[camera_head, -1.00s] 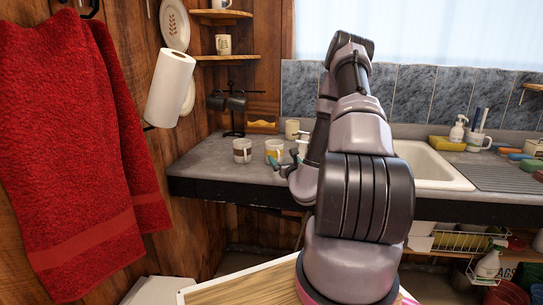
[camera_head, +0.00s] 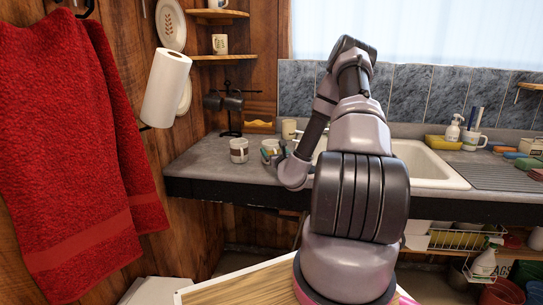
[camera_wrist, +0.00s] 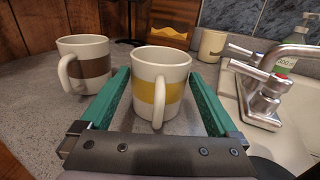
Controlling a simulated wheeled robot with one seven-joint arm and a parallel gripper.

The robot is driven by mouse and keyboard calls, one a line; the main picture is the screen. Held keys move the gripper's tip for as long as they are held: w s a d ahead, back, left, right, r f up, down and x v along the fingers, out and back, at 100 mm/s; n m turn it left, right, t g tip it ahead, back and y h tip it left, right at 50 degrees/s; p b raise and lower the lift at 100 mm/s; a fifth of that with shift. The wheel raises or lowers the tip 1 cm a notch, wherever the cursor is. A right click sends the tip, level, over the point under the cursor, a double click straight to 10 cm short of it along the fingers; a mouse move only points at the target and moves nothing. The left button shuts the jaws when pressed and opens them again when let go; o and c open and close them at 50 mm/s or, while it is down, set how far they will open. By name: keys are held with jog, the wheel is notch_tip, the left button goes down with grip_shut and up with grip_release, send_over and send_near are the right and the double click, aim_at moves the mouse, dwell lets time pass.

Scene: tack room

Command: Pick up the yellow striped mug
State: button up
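The yellow striped mug (camera_wrist: 158,85) is white with a yellow band and stands upright on the grey counter, its handle facing the wrist camera. My gripper (camera_wrist: 162,90) is open, its two green fingers on either side of this mug, with small gaps showing. In the head view the yellow striped mug (camera_head: 269,147) is partly hidden by my gripper (camera_head: 277,156). To its left stands a similar mug with a brown band (camera_wrist: 88,66), which also shows in the head view (camera_head: 239,150).
A chrome faucet (camera_wrist: 266,92) and the white sink (camera_head: 432,166) are close on the right. A cream cup (camera_wrist: 211,45) stands behind. A dark mug rack (camera_head: 232,110) stands at the back left. Grey counter (camera_wrist: 40,125) is bare in front of the brown-banded mug.

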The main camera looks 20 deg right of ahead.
grip_shut()
dwell(1.2)
